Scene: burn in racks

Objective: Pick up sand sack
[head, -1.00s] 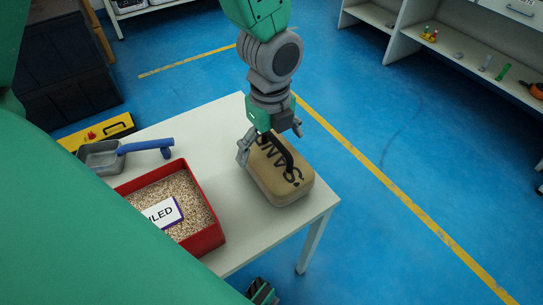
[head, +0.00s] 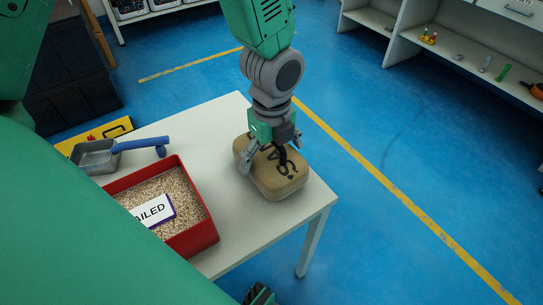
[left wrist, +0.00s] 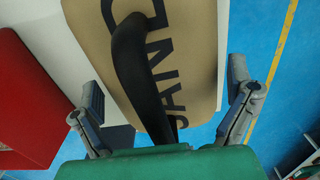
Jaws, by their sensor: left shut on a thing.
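The sand sack (head: 283,186) is a tan rounded block with dark lettering and a black strap handle, at the right end of the white table (head: 240,232). It fills the upper middle of the left wrist view (left wrist: 100,45). I cannot tell whether the sack still touches the table. My right gripper is not in view.
A red bin (head: 195,237) of grainy material with a white label stands left of the sack. A grey scoop (head: 97,157) with a blue handle lies behind it. White shelves (head: 400,58) stand across the blue floor at upper right.

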